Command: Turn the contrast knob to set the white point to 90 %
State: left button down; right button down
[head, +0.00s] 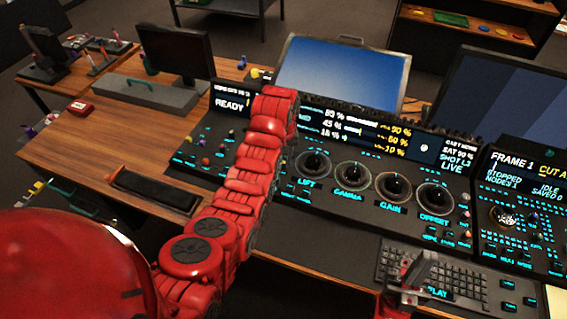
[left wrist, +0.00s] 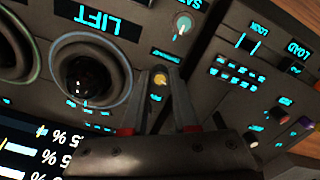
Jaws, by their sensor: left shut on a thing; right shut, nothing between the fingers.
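In the left wrist view, a small knob with a yellowish cap (left wrist: 159,78) stands between the fingertips of my left gripper (left wrist: 158,88), which is shut on it. Its label is too small to read. In the head view my red left arm hides this knob and the gripper. The panel display (head: 355,130) shows white figures on its left, the top one about 89 %, and yellow figures on its right, 90 %, 50 % and 10 %. My right gripper (head: 420,270) is shut and empty above the keyboard (head: 455,283).
The LIFT trackball (left wrist: 82,78) is beside the left gripper. The GAMMA (head: 348,175), GAIN (head: 388,183) and OFFSET (head: 433,196) trackballs lie further right. A teal-capped knob (left wrist: 182,25) stands close to the held knob.

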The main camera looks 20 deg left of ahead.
pick_arm(q)
jog(key=n, duration=0.5)
jog(key=shift+n, duration=0.3)
jog(key=n, duration=0.6)
jog(key=shift+n, duration=0.4)
jog(key=c, duration=0.7)
grip_release()
jog(key=shift+r, duration=0.1)
